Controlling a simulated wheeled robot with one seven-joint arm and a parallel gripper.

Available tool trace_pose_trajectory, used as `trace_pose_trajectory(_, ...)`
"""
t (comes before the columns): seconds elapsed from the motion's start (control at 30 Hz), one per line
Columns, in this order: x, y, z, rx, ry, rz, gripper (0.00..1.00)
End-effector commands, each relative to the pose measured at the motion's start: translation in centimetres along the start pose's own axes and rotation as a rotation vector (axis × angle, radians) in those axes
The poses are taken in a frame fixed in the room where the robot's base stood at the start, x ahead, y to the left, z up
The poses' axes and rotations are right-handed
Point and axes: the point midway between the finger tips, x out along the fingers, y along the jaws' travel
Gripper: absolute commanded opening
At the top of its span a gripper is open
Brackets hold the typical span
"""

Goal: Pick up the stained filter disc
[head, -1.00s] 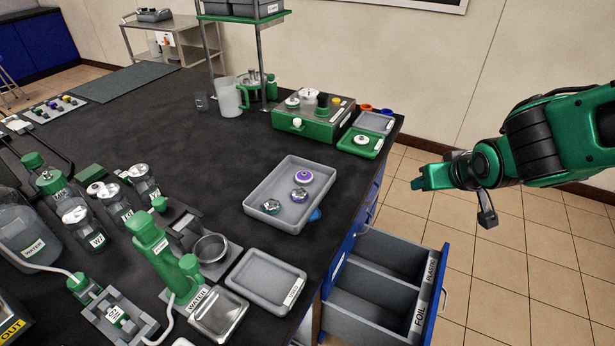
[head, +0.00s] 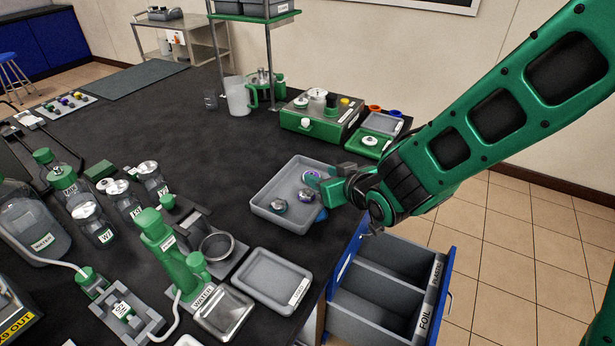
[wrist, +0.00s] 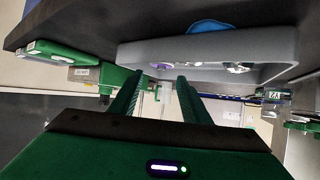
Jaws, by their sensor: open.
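A grey tray (head: 262,207) on the dark bench holds three small round pieces. Two are metallic with dark or coloured tops, one at the front left (head: 278,206) and one in the middle (head: 306,195). A purple-ringed disc (head: 312,177) at the back is partly hidden by my gripper. I cannot tell which one is stained. My gripper (head: 328,186) is open and empty at the tray's right side, apart from the pieces as far as I can see. In the wrist view the gripper (wrist: 158,88) points toward the tray (wrist: 130,52), which appears upside down, with the pieces small beyond its rim.
A blue object (head: 321,215) lies beside the tray's right edge. An open drawer (head: 385,290) sticks out below the bench at the right. A green case (head: 318,128) and a small green tray (head: 370,143) stand behind. A lidless grey tray (head: 268,278) lies in front.

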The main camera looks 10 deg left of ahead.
Motion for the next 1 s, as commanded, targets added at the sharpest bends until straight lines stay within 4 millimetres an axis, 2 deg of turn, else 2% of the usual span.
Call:
trace_pose_trajectory(0.17, 1.0, 0.1, 0.1, 0.000, -0.001, 0.001, 0.43)
trace_pose_trajectory(0.5, 5.0, 0.2, 0.3, -0.001, -0.001, 0.001, 0.43)
trace_pose_trajectory(0.8, 5.4, 0.2, 0.2, -0.001, 0.000, 0.001, 0.43)
trace_pose_trajectory(0.83, 5.4, 0.2, 0.2, -0.001, 0.000, 0.001, 0.40)
trace_pose_trajectory(0.93, 5.4, 0.1, 0.2, -0.001, 0.000, 0.001, 0.17)
trace_pose_trajectory(1.0, 5.4, 0.1, 0.2, -0.002, -0.001, 0.001, 0.17)
